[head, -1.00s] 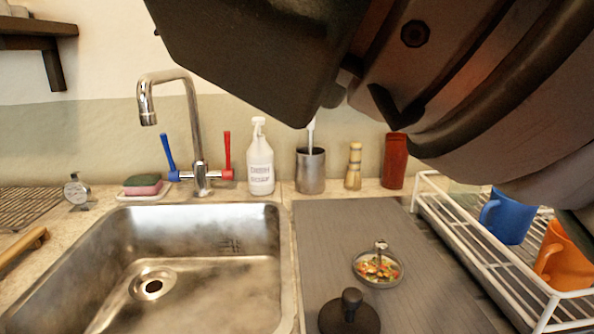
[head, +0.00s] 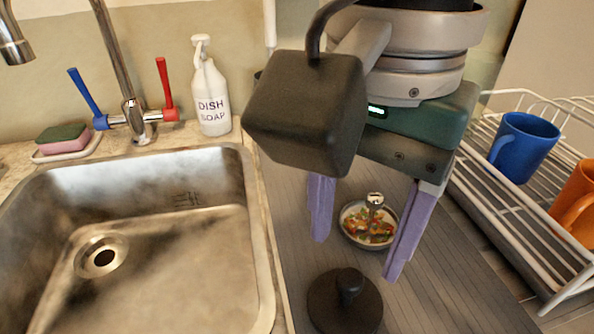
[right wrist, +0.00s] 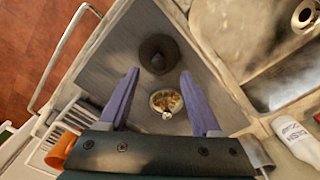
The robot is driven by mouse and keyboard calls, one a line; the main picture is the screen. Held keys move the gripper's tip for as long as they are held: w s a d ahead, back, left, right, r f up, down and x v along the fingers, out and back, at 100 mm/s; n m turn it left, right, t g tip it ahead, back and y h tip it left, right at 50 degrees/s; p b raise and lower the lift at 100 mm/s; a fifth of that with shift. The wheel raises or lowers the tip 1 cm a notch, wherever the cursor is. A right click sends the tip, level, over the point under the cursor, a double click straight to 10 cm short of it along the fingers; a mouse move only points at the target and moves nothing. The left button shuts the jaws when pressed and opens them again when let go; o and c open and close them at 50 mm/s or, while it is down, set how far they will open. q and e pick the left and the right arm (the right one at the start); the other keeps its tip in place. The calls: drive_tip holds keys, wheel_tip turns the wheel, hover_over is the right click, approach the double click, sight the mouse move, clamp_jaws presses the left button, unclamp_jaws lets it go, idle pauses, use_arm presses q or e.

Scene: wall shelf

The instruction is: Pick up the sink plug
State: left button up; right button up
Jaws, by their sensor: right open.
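The black round sink plug (head: 345,305) with an upright knob lies on the grey ribbed mat (head: 430,300) right of the sink. It also shows in the right wrist view (right wrist: 158,54), just beyond the fingertips. My right gripper (head: 356,259) is open and empty above the mat, its two purple fingers pointing down. In the right wrist view the fingers (right wrist: 160,74) are spread, with the plug ahead of the gap. My left gripper is not in view.
A small strainer (head: 368,224) with food scraps and a metal knob lies behind the plug, between the fingers in the picture. The steel sink (head: 180,250) is left. A white rack (head: 500,230) holds a blue mug (head: 525,147) and an orange mug (head: 580,205).

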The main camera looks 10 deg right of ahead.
sight(352, 276)
drive_tip(key=f, duration=0.3)
drive_tip(key=shift+s+f, duration=0.1)
drive_tip(key=shift+s, duration=0.1)
drive_tip(key=f, duration=0.5)
drive_tip(key=shift+w+d+p, duration=0.25)
drive_tip(key=shift+w+p, duration=0.05)
drive_tip(key=shift+c, duration=0.3)
clamp_jaws()
